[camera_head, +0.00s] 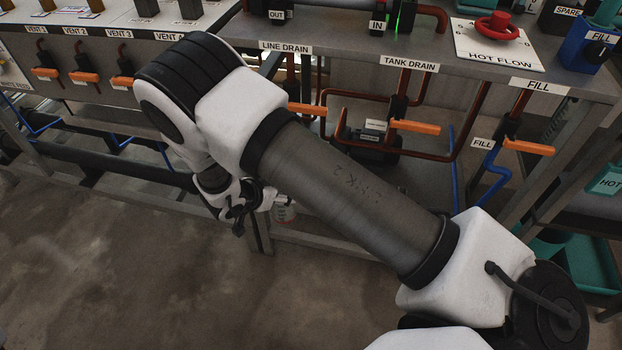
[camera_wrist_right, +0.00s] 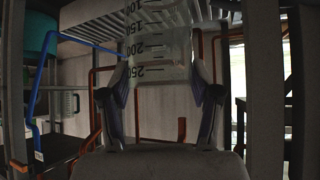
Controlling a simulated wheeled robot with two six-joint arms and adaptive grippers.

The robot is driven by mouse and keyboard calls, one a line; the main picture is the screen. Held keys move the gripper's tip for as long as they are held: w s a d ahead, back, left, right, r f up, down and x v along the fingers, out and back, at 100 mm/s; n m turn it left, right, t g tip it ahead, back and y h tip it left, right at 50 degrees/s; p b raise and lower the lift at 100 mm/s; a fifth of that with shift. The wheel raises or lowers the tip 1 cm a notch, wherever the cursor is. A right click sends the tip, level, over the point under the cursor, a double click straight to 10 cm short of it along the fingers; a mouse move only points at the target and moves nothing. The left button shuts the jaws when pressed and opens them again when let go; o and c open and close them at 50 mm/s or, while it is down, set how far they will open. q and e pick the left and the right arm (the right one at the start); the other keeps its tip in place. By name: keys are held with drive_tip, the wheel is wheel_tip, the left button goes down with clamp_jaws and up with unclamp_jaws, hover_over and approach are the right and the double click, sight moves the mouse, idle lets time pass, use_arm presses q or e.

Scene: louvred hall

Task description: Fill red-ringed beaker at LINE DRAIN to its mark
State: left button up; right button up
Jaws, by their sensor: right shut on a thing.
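The beaker (camera_head: 284,214) shows small below the bench, mostly behind my right arm and gripper. My right gripper (camera_head: 280,201) is shut on it. In the right wrist view the clear beaker (camera_wrist_right: 162,72) stands between the two fingers, with its scale from 100 to 250 appearing inverted. I cannot make out its red ring clearly or any liquid level. The LINE DRAIN label (camera_head: 285,47) is on the bench edge, above and right of the gripper. Its orange lever (camera_head: 306,109) is partly hidden by my arm; the drain outlet is hidden. My left gripper is not in view.
TANK DRAIN's orange lever (camera_head: 414,126) and FILL's orange lever (camera_head: 528,147) stick out to the right. Vent levers (camera_head: 88,77) line the left. Red-brown pipes and a bench leg (camera_head: 258,232) are near the gripper. Open floor (camera_head: 110,260) lies at the lower left.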

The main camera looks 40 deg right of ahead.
drive_tip(key=w+d+f+b, duration=0.2)
drive_tip(key=w+d+b, duration=0.1)
drive_tip(key=d+b, duration=0.1)
drive_tip(key=w+d+f+b, duration=0.1)
drive_tip(key=w+d+b, duration=0.2)
drive_tip(key=b, duration=0.4)
drive_tip(key=w+d+f+b, duration=0.2)
drive_tip(key=w+d+b, duration=0.1)
drive_tip(key=d+b, duration=0.2)
drive_tip(key=shift+d+f+b, duration=0.35)
drive_tip(key=shift+d+b, duration=0.05)
drive_tip(key=shift+b, duration=0.2)
drive_tip(key=shift+r+p, duration=0.15)
drive_tip(key=shift+p, duration=0.2)
drive_tip(key=o, duration=1.1)
drive_tip(key=shift+o, duration=0.2)
